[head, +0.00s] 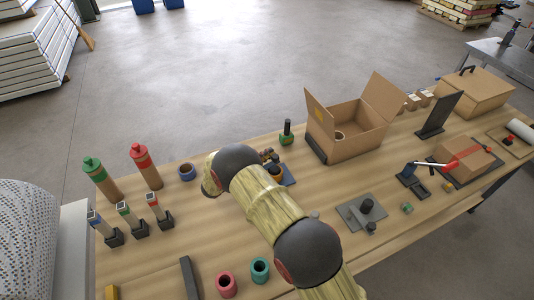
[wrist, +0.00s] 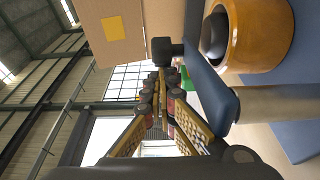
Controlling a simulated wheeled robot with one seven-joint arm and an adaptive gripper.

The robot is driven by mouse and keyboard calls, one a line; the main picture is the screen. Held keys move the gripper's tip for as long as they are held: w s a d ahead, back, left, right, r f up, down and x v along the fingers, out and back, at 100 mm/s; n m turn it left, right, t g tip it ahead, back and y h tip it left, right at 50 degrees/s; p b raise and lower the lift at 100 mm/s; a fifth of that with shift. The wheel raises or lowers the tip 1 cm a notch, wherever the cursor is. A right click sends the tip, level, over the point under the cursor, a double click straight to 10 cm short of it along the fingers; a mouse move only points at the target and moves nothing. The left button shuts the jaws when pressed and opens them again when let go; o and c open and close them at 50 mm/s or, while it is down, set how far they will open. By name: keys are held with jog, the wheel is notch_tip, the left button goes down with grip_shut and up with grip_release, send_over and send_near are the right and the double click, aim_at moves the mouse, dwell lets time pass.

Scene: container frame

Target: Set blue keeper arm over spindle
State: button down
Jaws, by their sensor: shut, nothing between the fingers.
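The blue keeper arm (wrist: 208,82) shows in the wrist view, at the top of a grey post (wrist: 270,103). I cannot tell whether the arm lies over the spindle. My gripper (wrist: 160,84) is shut and empty, its fingertips close to the dark block; contact is unclear. In the head view my gripper (head: 268,156) is by the ring (head: 276,171) and blue base (head: 290,178), partly hidden by my arm.
A blue ring (head: 187,172) and red and green cylinders (head: 145,166) stand left. A grey plate with a post (head: 361,212) lies right of my arm.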

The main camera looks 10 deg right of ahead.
jog(key=shift+s+d+f, duration=0.3)
jog(key=shift+s+f, duration=0.1)
jog(key=shift+f, duration=0.05)
jog(key=v, duration=1.2)
jog(key=shift+w+a+r, duration=0.3)
jog(key=shift+w+r, duration=0.05)
